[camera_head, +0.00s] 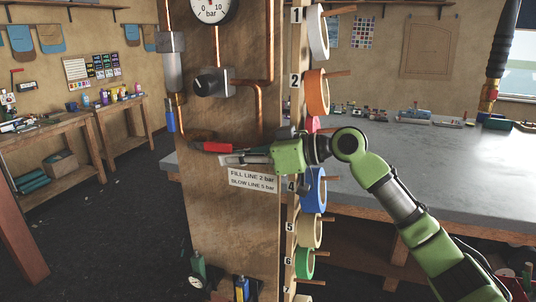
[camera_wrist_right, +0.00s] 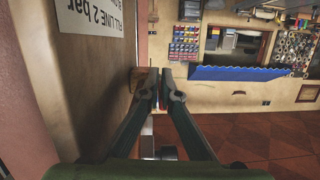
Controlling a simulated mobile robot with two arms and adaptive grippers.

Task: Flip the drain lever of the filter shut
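The filter (camera_head: 173,70) hangs at the upper left of the wooden post, with a grey cap and a pale bowl. A small blue lever (camera_head: 170,115) hangs down below it beside the copper pipe; I take this for the drain lever. My right gripper (camera_head: 228,159) reaches left across the post, lower than the blue lever and to its right, apart from it. In the right wrist view its fingers (camera_wrist_right: 157,75) converge to a very narrow gap, with nothing clearly held. A red and black lever-like part (camera_head: 216,147) lies just above the fingertips in the head view. My left gripper is out of view.
The post carries a pressure gauge (camera_head: 212,10), a black knob (camera_head: 211,82), copper pipes and a label (camera_head: 252,180). Tape rolls on pegs, such as the orange one (camera_head: 316,93), line its right side. A grey bench (camera_head: 440,165) stands behind my right arm. Floor left of the post is clear.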

